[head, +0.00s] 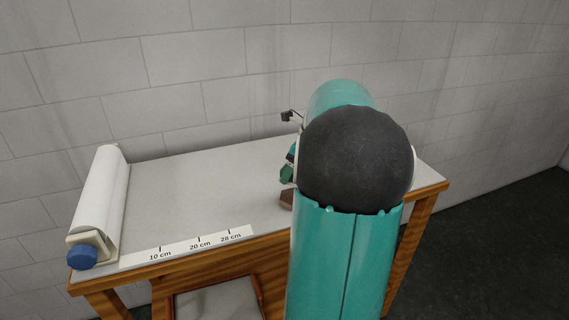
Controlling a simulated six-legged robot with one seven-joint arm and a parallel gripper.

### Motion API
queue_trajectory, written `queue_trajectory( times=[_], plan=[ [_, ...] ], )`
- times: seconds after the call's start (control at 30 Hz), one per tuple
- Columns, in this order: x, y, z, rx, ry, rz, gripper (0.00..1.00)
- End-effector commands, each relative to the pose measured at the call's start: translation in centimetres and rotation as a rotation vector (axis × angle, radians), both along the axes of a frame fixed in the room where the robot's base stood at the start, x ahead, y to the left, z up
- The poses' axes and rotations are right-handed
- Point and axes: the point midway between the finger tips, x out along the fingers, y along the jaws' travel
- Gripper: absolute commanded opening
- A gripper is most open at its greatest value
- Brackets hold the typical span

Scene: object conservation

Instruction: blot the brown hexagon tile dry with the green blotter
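A brown tile (287,197) lies on the grey tabletop, half hidden behind my arm; its full outline does not show. A small dark green piece, likely the green blotter (287,174), shows just above it in the picture, also partly covered by my arm. I cannot tell whether the two touch. My teal arm with its dark round joint stands in front of the right part of the table. It hides my gripper almost wholly, so its fingers and whether they hold the blotter cannot be made out.
The wooden table has a grey top (210,185). A white roll (103,190) with a blue knob (82,257) stands at its left end. A ruler strip (185,247) runs along the front edge. The middle and left of the top are clear. A tiled wall stands behind.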

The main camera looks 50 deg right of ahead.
Motion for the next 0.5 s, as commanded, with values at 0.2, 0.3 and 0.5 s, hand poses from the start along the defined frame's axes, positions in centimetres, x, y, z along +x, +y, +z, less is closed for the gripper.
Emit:
queue_trajectory(
  times=[0.2, 0.3, 0.5],
  plan=[
    [-0.4, 0.0, -0.4, 0.001, 0.000, 0.001, 0.54],
    [-0.5, 0.1, -1.2, 0.001, 0.000, 0.002, 0.54],
    [-0.7, 0.1, -3.3, 0.003, 0.001, 0.000, 0.54]
  ],
)
